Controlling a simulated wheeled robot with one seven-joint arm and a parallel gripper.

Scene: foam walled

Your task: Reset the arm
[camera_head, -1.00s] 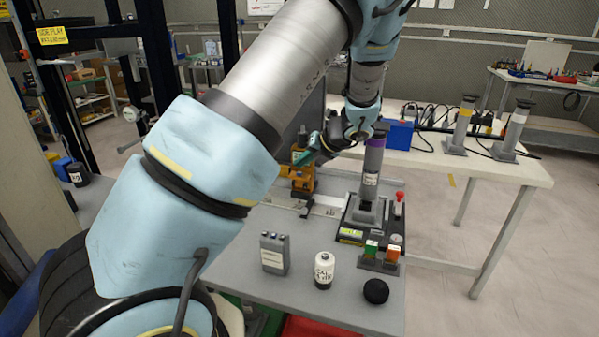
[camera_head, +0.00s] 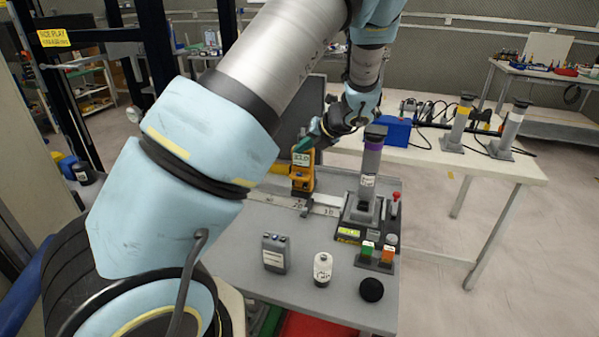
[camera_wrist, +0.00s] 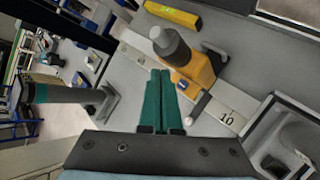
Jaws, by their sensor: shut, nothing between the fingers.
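My arm reaches across the head view from the lower left to the upper middle, then bends down over the grey bench (camera_head: 225,260). My gripper (camera_head: 303,146) is above the back of the bench, beside a yellow-orange device (camera_head: 302,178). In the wrist view its green fingers (camera_wrist: 158,75) lie together, shut and empty. The yellow device (camera_wrist: 190,65) with a grey knob is just beyond and right of the fingertips there. I cannot tell whether they touch it.
A grey post with a purple band (camera_head: 371,165) stands on a black base right of my gripper. A grey box (camera_head: 275,252), white bottle (camera_head: 322,268) and black ball (camera_head: 371,289) stand at the front. A blue box (camera_head: 393,132) and two more posts are on the white table behind.

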